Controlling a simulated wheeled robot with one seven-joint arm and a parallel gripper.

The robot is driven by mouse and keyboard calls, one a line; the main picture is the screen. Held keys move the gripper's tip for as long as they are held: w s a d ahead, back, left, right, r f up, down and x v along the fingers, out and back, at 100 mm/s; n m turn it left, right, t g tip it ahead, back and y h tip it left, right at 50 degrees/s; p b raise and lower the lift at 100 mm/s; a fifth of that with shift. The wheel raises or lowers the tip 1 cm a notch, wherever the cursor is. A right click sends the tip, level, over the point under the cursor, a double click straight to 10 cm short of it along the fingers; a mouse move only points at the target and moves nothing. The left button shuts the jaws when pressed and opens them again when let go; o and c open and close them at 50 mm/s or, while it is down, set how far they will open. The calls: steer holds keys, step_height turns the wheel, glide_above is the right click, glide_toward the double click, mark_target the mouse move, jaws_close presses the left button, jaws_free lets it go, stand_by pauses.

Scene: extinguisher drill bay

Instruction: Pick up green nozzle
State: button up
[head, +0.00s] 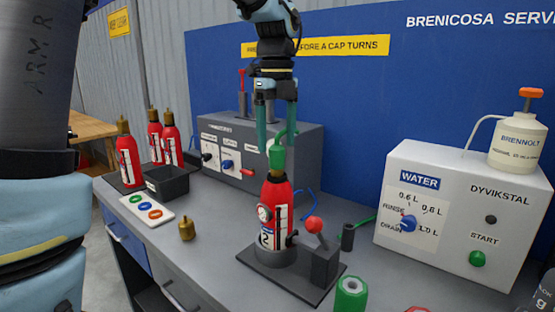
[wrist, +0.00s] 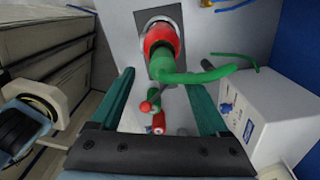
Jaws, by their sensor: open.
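A curved green part rises from the nozzle's side. My gripper (head: 277,143) points down just above the nozzle, its teal fingers apart and empty. In the wrist view the nozzle (wrist: 160,66) shows between and beyond the fingertips (wrist: 161,80), with the red extinguisher (wrist: 160,38) behind it. I cannot tell whether a finger touches the curved green part.
A red-knobbed lever (head: 315,225) stands right of the extinguisher. A grey control box (head: 300,140) is close behind. The white water unit (head: 440,225) is at right. Several red extinguishers (head: 128,158), a black bin (head: 168,184) and a brass cap (head: 186,229) are at left. A green cylinder (head: 350,294) stands in front.

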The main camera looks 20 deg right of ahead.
mark_target(277, 146)
steer(key=shift+w+d+f+p, duration=0.15)
steer(key=shift+f+p, duration=0.2)
steer(key=shift+f, duration=0.8)
steer(key=shift+w+f+p, duration=0.1)
steer(key=shift+f+p, duration=0.2)
steer(key=shift+f, duration=0.85)
jaws_close()
